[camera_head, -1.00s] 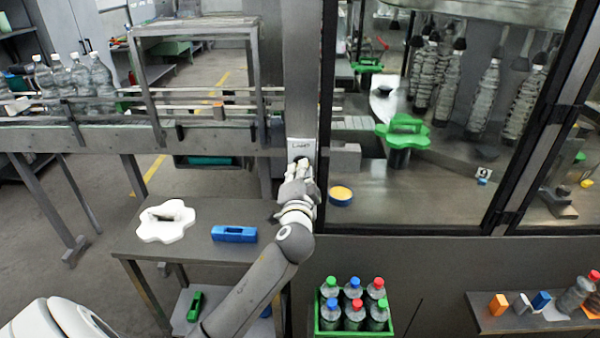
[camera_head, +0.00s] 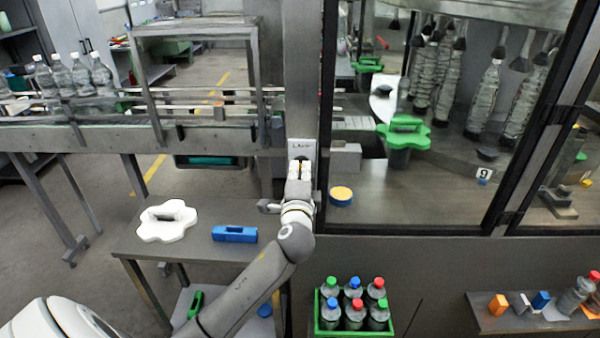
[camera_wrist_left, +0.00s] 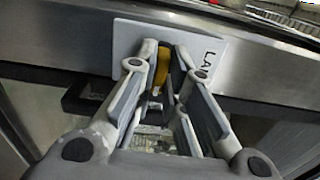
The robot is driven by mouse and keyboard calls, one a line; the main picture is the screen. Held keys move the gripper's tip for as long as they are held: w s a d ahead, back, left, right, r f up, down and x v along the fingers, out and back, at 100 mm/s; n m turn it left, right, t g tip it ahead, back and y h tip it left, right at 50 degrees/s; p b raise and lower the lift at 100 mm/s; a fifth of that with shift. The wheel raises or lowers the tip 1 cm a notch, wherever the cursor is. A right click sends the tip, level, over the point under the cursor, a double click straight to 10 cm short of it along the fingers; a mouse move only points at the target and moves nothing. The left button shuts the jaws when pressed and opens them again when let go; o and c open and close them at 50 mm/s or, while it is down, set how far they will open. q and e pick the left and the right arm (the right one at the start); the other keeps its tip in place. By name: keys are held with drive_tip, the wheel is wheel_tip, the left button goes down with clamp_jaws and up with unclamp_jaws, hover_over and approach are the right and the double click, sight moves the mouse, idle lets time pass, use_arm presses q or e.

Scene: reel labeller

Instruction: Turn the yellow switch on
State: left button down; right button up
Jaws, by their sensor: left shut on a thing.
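In the left wrist view the yellow switch (camera_wrist_left: 162,66) sits on a pale label plate (camera_wrist_left: 195,45) with dark lettering on a grey metal post. My left gripper (camera_wrist_left: 160,85) reaches it with its fingers on either side, shut on the switch. In the head view the plate (camera_head: 301,147) shows on the post just above my left gripper (camera_head: 299,170). The gripper hides the switch there. My right gripper is not in view.
A small table (camera_head: 215,208) at the left holds a white flower-shaped part (camera_head: 167,232) and a blue block (camera_head: 234,234). A green crate (camera_head: 353,332) of capped bottles stands below. Glass panels in dark frames (camera_head: 326,120) are right of the post.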

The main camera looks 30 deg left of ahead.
use_arm(q)
drive_tip(key=shift+f, duration=0.1)
drive_tip(key=c, duration=1.5)
unclamp_jaws()
drive_tip(key=shift+d, duration=0.1)
drive_tip(key=v, duration=1.2)
